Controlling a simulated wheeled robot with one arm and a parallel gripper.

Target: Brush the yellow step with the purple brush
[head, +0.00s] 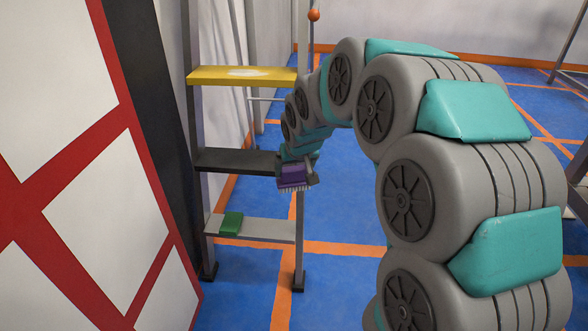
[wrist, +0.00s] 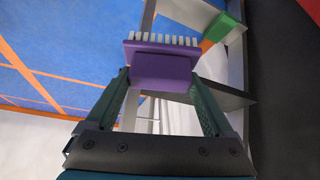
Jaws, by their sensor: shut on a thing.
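The yellow step (head: 210,76) is the top visible tread of a ladder at the left of the head view. A whitish patch (head: 248,72) lies on its middle. My gripper (head: 298,172) is shut on the purple brush (head: 292,177), with the brush's white bristles pointing down. The brush is lower than the yellow step, near the right end of the dark middle step (head: 235,159); I cannot tell whether it touches that step. In the wrist view the purple brush (wrist: 162,72) sits between both fingers. The yellow step is not clearly visible there.
A green block-like thing (head: 231,223) lies on the grey lowest step (head: 270,230); it also shows in the wrist view (wrist: 217,30). A white panel with red stripes (head: 75,165) and a dark edge stands close left of the ladder. Blue floor with orange lines is open behind.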

